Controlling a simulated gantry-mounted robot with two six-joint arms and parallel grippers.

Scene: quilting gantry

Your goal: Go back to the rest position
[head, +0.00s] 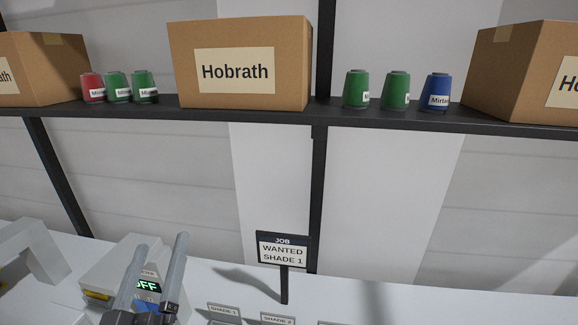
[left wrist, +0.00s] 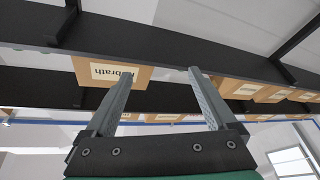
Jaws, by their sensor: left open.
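My left gripper (head: 158,275) is at the lower left of the head view, its two grey fingers pointing up and spread apart. In the left wrist view the same gripper (left wrist: 160,75) is open with nothing between its fingers. Beyond the fingers there are the dark shelf underside and boxes. My right gripper is in neither view.
A dark shelf (head: 210,108) crosses the head view. It bears cardboard boxes, including a middle box (head: 290,65), and green, red and blue spools, such as a blue spool (head: 436,90). A job sign (head: 283,250) reads "WANTED SHADE 1". A device display (head: 148,286) reads OFF.

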